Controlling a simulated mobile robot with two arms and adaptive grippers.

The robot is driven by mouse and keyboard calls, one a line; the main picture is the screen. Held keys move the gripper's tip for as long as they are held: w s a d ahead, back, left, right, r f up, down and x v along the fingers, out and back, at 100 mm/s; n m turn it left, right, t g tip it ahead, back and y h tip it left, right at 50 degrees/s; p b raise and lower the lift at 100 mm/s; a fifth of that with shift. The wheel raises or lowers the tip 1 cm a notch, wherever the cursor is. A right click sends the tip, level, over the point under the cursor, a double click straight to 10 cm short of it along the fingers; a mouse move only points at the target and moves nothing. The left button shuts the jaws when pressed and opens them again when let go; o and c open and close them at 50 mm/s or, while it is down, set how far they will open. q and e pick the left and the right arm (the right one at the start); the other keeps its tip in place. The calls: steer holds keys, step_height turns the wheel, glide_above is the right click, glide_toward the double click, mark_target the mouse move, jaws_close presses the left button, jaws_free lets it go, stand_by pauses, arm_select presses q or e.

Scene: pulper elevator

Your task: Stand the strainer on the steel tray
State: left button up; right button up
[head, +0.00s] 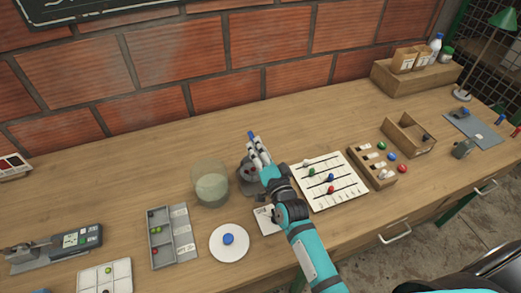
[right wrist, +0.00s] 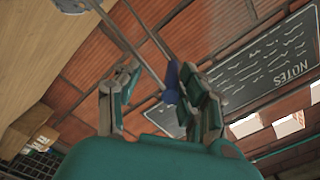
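The strainer (head: 247,173) appears as a dark grey round bowl with a blue-tipped handle near the middle of the table, partly hidden by my right gripper (head: 258,150). The right wrist view shows the grey round part (right wrist: 72,5) at the top left edge and the blue handle end (right wrist: 172,80). My right gripper (right wrist: 158,72) has its fingers apart, with the blue end between them, closer to the right finger. A flat blue-grey tray (head: 482,133), which looks like the steel tray, lies at the far right with small things on it. My left gripper is not in view.
A glass jar (head: 211,184) stands just left of the strainer. The back middle of the table is clear.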

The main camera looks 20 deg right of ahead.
steer(key=s, duration=1.2)
steer(key=shift+d, duration=0.2)
stand_by(0.4)
